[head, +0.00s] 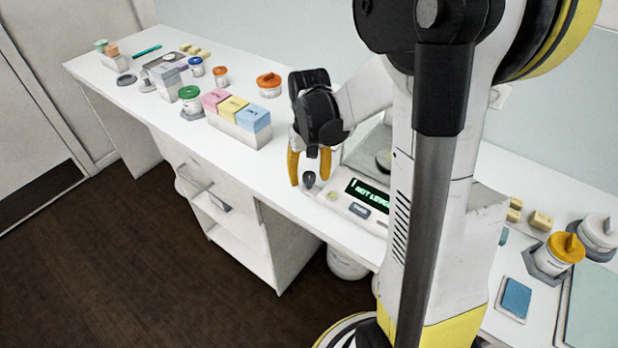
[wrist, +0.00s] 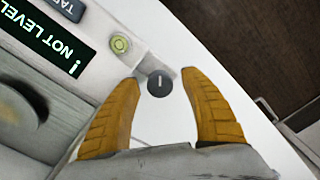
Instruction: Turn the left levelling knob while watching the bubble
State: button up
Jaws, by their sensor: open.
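The scale (head: 366,201) stands on the white bench, and its green display reads "NOT LEVEL" in the wrist view (wrist: 50,38). The round yellow-green bubble level (wrist: 120,44) sits at the scale's front corner; the bubble's exact place in it is too small to tell. The dark levelling knob (wrist: 159,83), with a pale line on top, sticks out on a bracket beside that corner; it also shows in the head view (head: 309,179). My gripper (wrist: 164,82) is open, its two orange fingers on either side of the knob with gaps, apparently not touching it.
Pink, yellow and blue boxes (head: 236,112) stand on the bench left of my gripper, with several capped jars beyond. A yellow-lidded jar (head: 560,252) and a blue pad (head: 515,297) are at the right. The bench edge is close to the knob.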

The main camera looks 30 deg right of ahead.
aim_at(309, 175)
jog(key=shift+c, duration=0.6)
grip_shut()
jog(key=shift+n, duration=1.7)
jog(key=shift+o, duration=0.6)
grip_release()
notch_tip(309, 175, up, 12)
